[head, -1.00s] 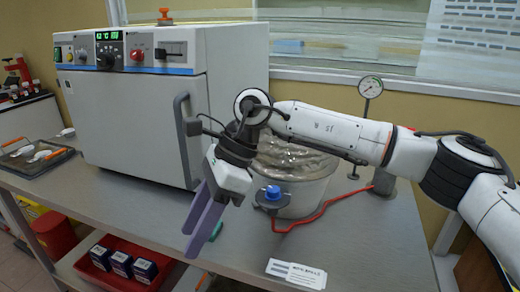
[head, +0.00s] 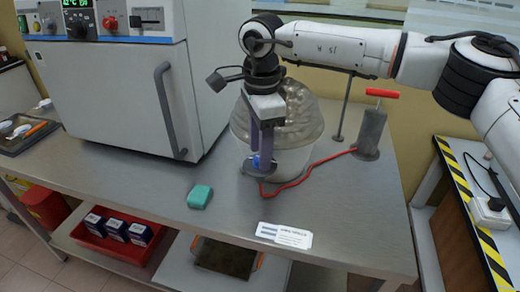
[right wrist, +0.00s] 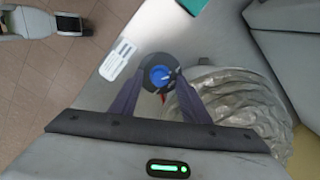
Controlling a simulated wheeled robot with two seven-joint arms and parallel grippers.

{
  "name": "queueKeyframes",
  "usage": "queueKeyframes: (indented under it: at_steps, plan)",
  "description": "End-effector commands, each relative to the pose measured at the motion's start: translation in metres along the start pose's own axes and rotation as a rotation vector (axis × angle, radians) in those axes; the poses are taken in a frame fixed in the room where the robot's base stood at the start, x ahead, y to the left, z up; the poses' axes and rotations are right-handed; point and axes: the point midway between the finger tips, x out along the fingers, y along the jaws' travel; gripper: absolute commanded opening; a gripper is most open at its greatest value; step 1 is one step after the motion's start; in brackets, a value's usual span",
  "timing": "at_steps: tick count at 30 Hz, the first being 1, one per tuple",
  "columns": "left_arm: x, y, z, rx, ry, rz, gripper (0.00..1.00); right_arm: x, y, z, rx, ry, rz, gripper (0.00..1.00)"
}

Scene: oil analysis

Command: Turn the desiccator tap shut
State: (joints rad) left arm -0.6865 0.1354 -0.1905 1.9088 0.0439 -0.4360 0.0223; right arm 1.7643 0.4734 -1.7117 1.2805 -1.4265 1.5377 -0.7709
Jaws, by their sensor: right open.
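The desiccator (head: 300,125) is a clear, domed vessel standing on the grey bench in front of the oven's right side. Its blue tap (head: 257,161) sits on a dark round fitting at the front. In the right wrist view the blue tap (right wrist: 160,75) shows between the finger ends. My right gripper (head: 260,150) points down over the tap, open, with its purple fingers one on each side of it. The gripper (right wrist: 156,82) holds nothing. I cannot tell whether the fingers touch the knob. In the head view the fingers partly hide the tap.
A red hose (head: 300,180) runs from the tap to a grey pump (head: 370,135) with a red handle. A white oven (head: 110,95) with a handle stands left. A green block (head: 200,197) and a label card (head: 284,235) lie in front on the bench (head: 350,225).

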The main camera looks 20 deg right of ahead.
Motion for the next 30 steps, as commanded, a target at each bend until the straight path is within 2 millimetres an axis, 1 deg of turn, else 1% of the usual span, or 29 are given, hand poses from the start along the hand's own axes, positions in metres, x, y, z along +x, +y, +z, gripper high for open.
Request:
queueKeyframes:
  at_steps: [4,12,17,18,19,20,26,30]
  plan:
    - [-0.0008,0.0000,-0.0011,0.000,0.000,0.000,0.84,0.0094,0.0003,-0.0002,0.000,0.000,0.001,0.42]
    - [-0.0007,-0.0003,-0.0012,0.000,0.001,0.000,0.84,0.0107,0.0001,0.0001,0.000,-0.001,0.000,0.42]
    - [-0.0007,-0.0003,-0.0014,0.000,0.001,-0.001,0.84,0.0105,0.0001,0.0001,0.000,-0.001,0.000,0.15]
    - [-0.0007,-0.0003,-0.0014,0.000,0.001,-0.001,0.84,0.0104,0.0001,0.0001,0.000,-0.001,0.000,0.08]
    - [-0.0007,-0.0003,-0.0014,0.000,0.001,-0.001,0.84,0.0104,0.0001,0.0002,0.000,-0.001,0.000,0.03]
    - [-0.0007,-0.0003,-0.0014,0.000,0.001,-0.001,0.84,0.0104,0.0001,0.0002,0.000,-0.001,0.000,0.01]
    - [-0.0003,-0.0002,-0.0012,0.000,0.001,0.000,0.84,0.0104,0.0000,0.0003,0.013,0.000,0.000,0.01]
    - [0.0006,-0.0002,-0.0003,0.000,0.001,0.000,0.84,0.0107,-0.0001,0.0004,0.055,0.002,-0.001,0.01]
